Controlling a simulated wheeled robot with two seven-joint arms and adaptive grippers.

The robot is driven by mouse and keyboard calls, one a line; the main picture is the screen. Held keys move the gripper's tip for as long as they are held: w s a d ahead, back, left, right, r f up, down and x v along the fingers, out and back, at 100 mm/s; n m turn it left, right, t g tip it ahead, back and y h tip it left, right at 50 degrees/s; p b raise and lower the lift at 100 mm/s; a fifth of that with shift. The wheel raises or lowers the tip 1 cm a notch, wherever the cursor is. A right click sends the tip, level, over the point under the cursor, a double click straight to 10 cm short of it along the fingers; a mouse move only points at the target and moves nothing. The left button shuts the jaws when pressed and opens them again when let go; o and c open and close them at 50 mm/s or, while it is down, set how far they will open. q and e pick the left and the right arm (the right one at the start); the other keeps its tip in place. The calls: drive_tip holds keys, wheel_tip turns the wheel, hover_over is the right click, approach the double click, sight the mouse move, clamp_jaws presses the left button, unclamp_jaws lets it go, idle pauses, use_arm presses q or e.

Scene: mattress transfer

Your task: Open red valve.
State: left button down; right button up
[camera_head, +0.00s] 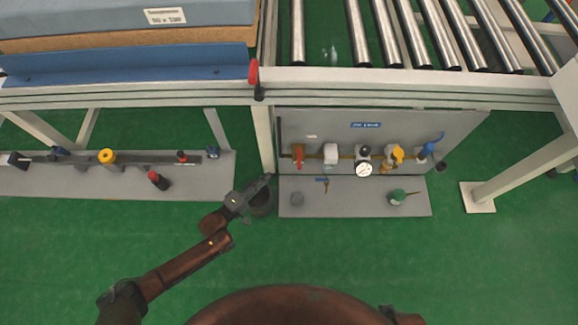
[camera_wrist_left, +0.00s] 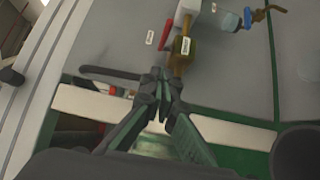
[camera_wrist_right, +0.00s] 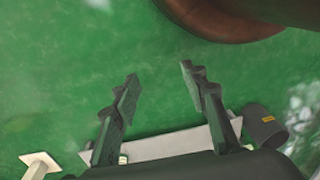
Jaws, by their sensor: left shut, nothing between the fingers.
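The red valve (camera_head: 298,155) is a small red handle at the left end of the pipe row on the grey panel (camera_head: 450,122). In the left wrist view its red lever (camera_wrist_left: 166,33) stands beside a brass body (camera_wrist_left: 182,52). My left gripper (camera_head: 268,178) is just left of and below the valve in the head view, apart from it. In the left wrist view the gripper (camera_wrist_left: 162,75) is shut and empty, its tips below the valve. My right gripper (camera_wrist_right: 158,74) is open and empty above the green floor; I cannot make it out in the head view.
Other fittings sit right of the valve: a gauge (camera_head: 364,169), a yellow valve (camera_head: 397,154) and a blue handle (camera_head: 430,147). A roller conveyor (camera_head: 405,35) is above. Another red lever (camera_head: 253,72) hangs on the frame. Green floor is free in front.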

sight(297, 158)
use_arm(q)
drive_tip(key=x, duration=0.3)
drive_tip(key=s+d+b+x, duration=0.1)
drive_tip(key=x, duration=0.1)
drive_tip(key=b+x, duration=0.1)
drive_tip(key=x, duration=0.2)
drive_tip(key=shift+d+f, duration=0.15)
drive_tip(key=shift+d, duration=0.9)
use_arm(e)
drive_tip(key=w+a+f+t+y, duration=0.1)
drive_tip(key=w+a+f+t, duration=0.1)
drive_tip(key=w+a+f, duration=0.1)
wheel_tip(297, 158, down, 2)
drive_tip(key=shift+w+a+f, duration=0.15)
drive_tip(key=shift+w+a, duration=0.1)
drive_tip(key=shift+w, duration=0.55)
